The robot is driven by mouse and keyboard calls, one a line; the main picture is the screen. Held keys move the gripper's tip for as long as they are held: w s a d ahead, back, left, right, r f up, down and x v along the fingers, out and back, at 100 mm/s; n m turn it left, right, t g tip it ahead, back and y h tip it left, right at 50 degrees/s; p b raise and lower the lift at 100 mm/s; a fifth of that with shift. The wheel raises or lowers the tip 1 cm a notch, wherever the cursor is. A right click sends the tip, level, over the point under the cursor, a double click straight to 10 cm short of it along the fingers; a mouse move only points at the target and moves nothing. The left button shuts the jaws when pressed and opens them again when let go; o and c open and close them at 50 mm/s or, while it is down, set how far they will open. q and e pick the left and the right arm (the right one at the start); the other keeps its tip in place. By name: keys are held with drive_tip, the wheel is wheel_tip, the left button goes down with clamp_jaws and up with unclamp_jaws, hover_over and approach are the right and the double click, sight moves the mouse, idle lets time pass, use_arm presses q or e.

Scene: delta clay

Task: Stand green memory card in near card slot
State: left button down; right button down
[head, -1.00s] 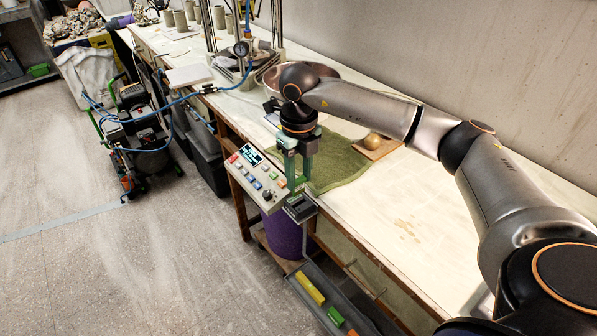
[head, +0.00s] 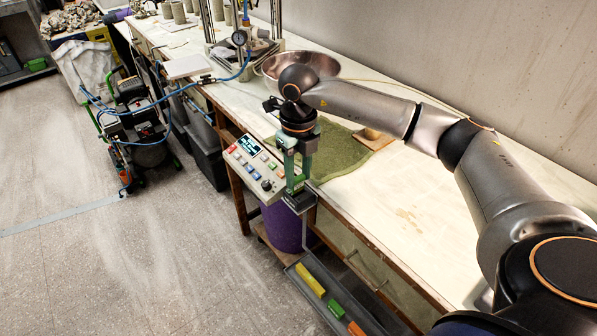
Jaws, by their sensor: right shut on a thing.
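My right gripper (head: 297,188) points straight down at the front edge of the bench, its green fingers closed over a small dark block (head: 302,204). The green memory card is hardly distinguishable between the fingers, which are also green. The dark block sits at the bench edge, just right of the control panel, and my fingertips are right at its top. The card slots in it are hidden by the gripper, so I cannot tell whether the card is inside one. My left gripper is not in view.
A grey control panel (head: 252,170) with coloured buttons is close on the left. The bench at right is clear.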

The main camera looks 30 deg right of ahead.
drive_tip(key=shift+f, duration=0.25)
idle(0.4)
drive_tip(key=shift+f+b, duration=0.65)
drive_tip(key=shift+f, duration=0.1)
drive_tip(key=shift+f, duration=0.15)
drive_tip(key=shift+c, duration=0.3)
unclamp_jaws()
drive_tip(key=shift+r+p, duration=2.55)
drive_tip(key=shift+r, duration=1.05)
